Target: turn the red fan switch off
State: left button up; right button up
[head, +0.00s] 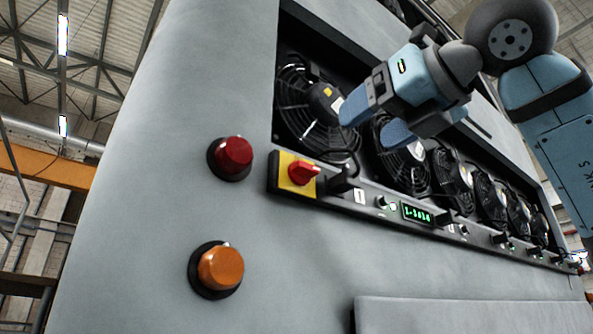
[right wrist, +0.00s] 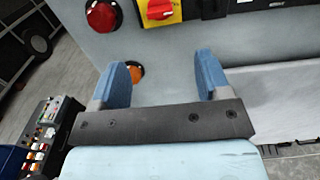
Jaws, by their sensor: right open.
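The red fan switch (head: 303,172) is a red rotary knob on a yellow plate (head: 291,187) at the left end of a dark control strip. It also shows at the top of the right wrist view (right wrist: 160,9). My right gripper (head: 370,122) is open and empty, above and to the right of the switch in the head view, apart from it. In the right wrist view its two blue fingers (right wrist: 163,80) point toward the panel below the switch. My left gripper is not in view.
A red dome lamp (head: 233,155) and an orange dome lamp (head: 220,267) stick out of the grey panel left of the switch. Several caged fans (head: 305,105) sit behind the strip. A green display (head: 417,214) is on the strip. The panel below is mostly clear.

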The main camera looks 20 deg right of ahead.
aim_at(310, 166)
jog(key=p+x, duration=0.5)
jog(key=x, duration=0.7)
jog(key=shift+w+a, duration=0.1)
jog(key=shift+w, duration=0.25)
jog(key=shift+w+a, duration=0.15)
jog(key=shift+w, duration=0.25)
jog(key=c, duration=0.9)
